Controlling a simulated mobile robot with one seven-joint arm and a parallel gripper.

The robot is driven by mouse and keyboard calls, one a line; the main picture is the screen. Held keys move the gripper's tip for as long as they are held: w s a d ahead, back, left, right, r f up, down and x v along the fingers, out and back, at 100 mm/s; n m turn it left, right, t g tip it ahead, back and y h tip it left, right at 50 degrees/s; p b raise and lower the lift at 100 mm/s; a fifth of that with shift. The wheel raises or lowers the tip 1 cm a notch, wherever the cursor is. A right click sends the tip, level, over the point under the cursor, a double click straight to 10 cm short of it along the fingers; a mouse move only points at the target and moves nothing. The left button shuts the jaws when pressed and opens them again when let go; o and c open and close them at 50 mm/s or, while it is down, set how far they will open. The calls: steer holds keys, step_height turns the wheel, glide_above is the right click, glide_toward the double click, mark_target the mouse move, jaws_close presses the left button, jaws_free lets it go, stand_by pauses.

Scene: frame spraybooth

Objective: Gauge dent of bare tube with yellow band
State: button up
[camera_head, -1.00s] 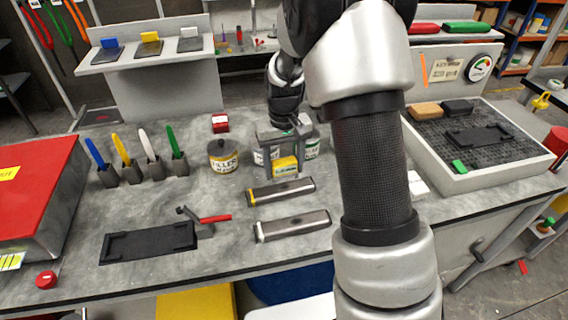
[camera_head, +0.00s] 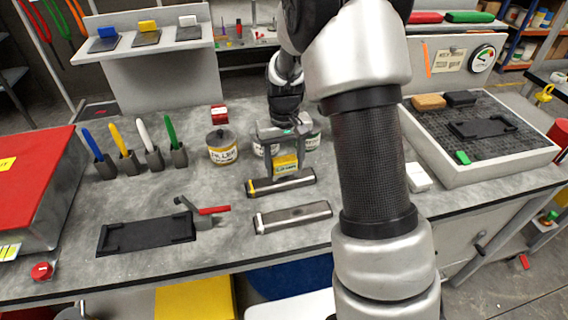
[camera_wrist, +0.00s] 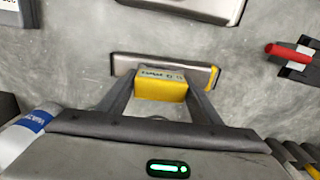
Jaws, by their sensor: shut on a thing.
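The bare tube with the yellow band (camera_head: 298,182) lies flat on the grey bench, its band at the left end. It also shows in the wrist view (camera_wrist: 125,65), partly hidden behind the held block. My gripper (camera_head: 285,152) is shut on a yellow block (camera_head: 286,165) with a printed label. In the wrist view the block (camera_wrist: 160,91) sits between both fingertips. The block is at the far edge of the tube in the head view; whether they touch I cannot tell. A second bare tube with a white band (camera_head: 295,216) lies parallel on the near side.
A dark cradle (camera_head: 147,235) with a red-handled clamp (camera_head: 213,210) lies left of the tubes. A labelled tin (camera_head: 222,150) and marker pens in holders stand behind left. More tins stand beside my gripper. A grey tray (camera_head: 500,165) is at right.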

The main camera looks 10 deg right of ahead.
mark_target(284, 158)
steer(key=shift+f+b, duration=0.45)
steer(key=shift+f, duration=0.2)
steer(key=o, duration=1.2)
step_height(284, 158, up, 17)
steer(key=p, duration=0.1)
steer(key=s+r+t+p, duration=0.2)
steer(key=s+r+p, duration=0.1)
steer(key=s+r, duration=0.75)
steer(key=shift+s+r+m+t+p, duration=0.15)
steer(key=shift+s+r+t+p, duration=0.4)
steer(key=shift+s, duration=1.7)
steer(key=shift+s+r+m+t+p, duration=0.1)
steer(key=shift+s+r+t+p, duration=0.45)
steer(key=shift+s, duration=1.7)
steer(key=shift+s+r+m+t+p, duration=0.15)
steer(key=shift+s+r+t+p, duration=0.4)
steer(key=shift+s, duration=1.7)
steer(key=shift+f, duration=0.15)
